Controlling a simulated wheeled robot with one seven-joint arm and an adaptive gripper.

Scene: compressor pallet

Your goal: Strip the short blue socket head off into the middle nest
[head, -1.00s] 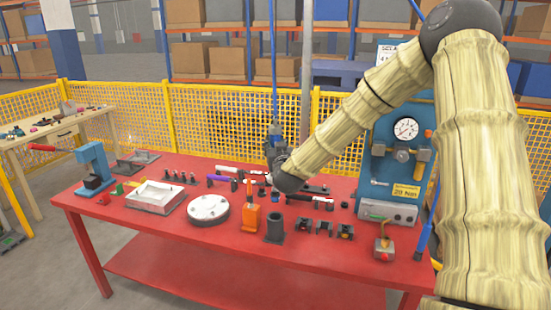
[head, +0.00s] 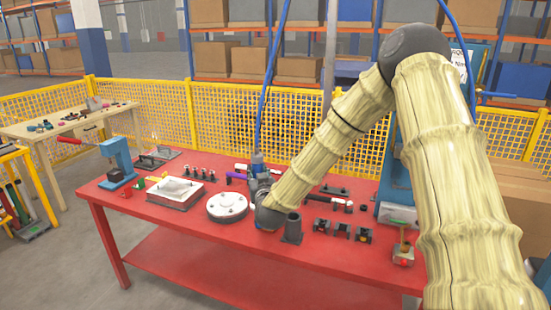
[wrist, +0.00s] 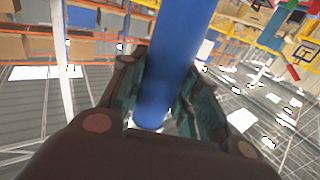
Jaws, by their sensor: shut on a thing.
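My gripper (wrist: 152,112) is shut on a blue round tool body (wrist: 178,65), which stands between the two fingers in the wrist view. In the head view this tool (head: 257,163) hangs upright on a blue hose over the red table. Three dark notched nests stand in a row to the right; the middle nest (head: 342,231) is between the other two and apart from my gripper.
A round white disc (head: 228,206) and a white tray (head: 176,191) lie left. A small valve block (head: 403,253) is at the right front. The red table's (head: 310,262) front strip is clear.

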